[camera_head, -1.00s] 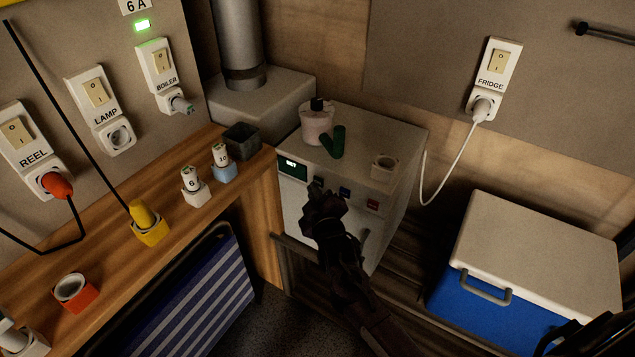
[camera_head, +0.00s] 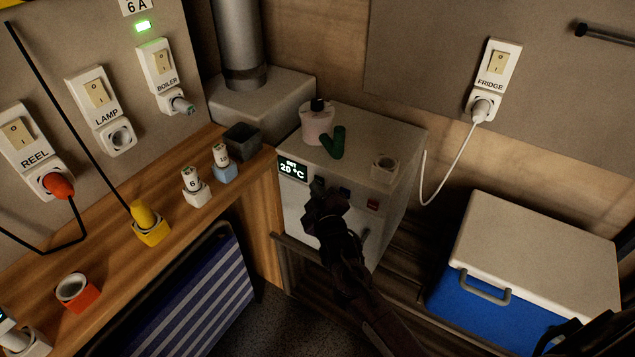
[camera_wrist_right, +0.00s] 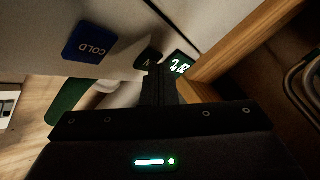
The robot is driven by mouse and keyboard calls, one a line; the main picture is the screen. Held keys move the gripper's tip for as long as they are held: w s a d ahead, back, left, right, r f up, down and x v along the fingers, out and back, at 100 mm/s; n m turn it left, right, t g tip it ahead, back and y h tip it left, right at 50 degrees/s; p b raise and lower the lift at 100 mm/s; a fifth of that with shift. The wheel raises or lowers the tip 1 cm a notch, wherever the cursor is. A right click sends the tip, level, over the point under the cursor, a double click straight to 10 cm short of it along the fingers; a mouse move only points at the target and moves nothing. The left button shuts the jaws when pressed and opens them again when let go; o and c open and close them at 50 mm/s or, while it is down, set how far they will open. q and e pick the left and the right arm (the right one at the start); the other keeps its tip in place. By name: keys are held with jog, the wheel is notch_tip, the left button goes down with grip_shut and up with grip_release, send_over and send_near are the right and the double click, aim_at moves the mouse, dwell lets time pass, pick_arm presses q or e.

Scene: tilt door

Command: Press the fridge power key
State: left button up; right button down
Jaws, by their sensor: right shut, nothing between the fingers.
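The grey-white fridge box (camera_head: 345,170) stands in the corner. Its front display (camera_head: 292,169) is lit and reads "SET 20 °C". A dark key (camera_wrist_right: 148,57) beside the display is mostly hidden behind the fingers; only part of a letter shows in the right wrist view. A blue key (camera_head: 345,192) reads "COLD" in the right wrist view (camera_wrist_right: 90,43). A red key (camera_head: 373,205) is farther right. My right gripper (camera_head: 318,188) is shut and empty, its tips at the dark key; contact cannot be told. My left gripper is not in view.
A blue cooler (camera_head: 530,265) stands right, a wooden counter (camera_head: 120,245) left.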

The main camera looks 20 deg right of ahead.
jog(key=shift+s+a+p, duration=0.25)
jog(key=shift+a+p, duration=0.05)
jog(key=s+a+p, duration=0.1)
jog(key=s+a, duration=0.1)
jog(key=s+a+p, duration=0.1)
jog(key=a, duration=0.1)
jog(key=shift+s+a, duration=0.35)
dwell(0.4)
